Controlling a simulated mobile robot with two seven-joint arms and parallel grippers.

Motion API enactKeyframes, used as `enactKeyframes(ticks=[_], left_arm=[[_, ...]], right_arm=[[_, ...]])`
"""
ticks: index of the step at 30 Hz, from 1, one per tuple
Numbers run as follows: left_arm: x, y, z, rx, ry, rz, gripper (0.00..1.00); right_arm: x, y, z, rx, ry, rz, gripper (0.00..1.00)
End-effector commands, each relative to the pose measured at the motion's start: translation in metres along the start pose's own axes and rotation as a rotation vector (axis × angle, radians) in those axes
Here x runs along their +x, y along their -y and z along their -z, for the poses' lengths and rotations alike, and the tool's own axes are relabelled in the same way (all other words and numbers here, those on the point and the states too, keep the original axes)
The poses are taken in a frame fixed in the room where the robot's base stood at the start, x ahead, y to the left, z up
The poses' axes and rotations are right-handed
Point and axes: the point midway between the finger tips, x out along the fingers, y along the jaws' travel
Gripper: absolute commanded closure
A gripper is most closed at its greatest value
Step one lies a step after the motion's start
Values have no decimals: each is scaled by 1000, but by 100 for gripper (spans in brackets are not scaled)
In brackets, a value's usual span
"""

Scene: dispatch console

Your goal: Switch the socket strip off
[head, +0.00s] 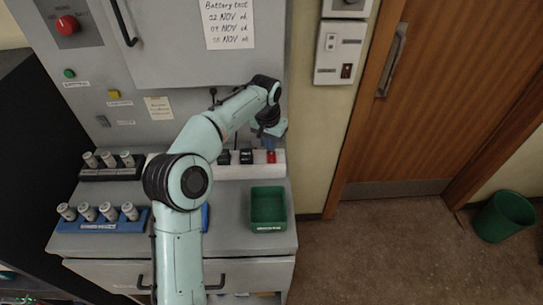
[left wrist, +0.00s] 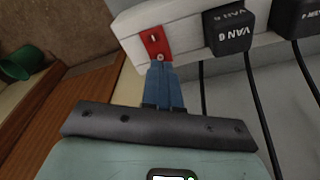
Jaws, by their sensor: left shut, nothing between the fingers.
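The white socket strip (head: 234,172) lies along the back of the console shelf, with black plugs in it. Its red rocker switch (head: 271,157) is at the right end. In the left wrist view the switch (left wrist: 155,41) shows a white line mark at one end and a small round mark at the end by my fingers. My left gripper (head: 270,142) is shut and empty, its blue fingertips (left wrist: 160,66) right at the switch's round-mark end. I cannot tell whether they touch it, nor which way the rocker is tilted. My right gripper is in neither view.
The nearest plug, labelled VAN 6 (left wrist: 229,30), sits beside the switch, with its cable hanging down. A green tray (head: 268,229) stands in front of the strip's right end. Battery racks (head: 95,226) stand at the left. A wooden door (head: 440,90) is at the right.

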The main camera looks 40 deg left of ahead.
Motion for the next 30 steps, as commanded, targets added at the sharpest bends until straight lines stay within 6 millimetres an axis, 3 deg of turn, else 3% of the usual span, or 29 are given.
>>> enactKeyframes(ticks=[30], left_arm=[[9,0,-2,0,1,0,100]], right_arm=[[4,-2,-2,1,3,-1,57]])
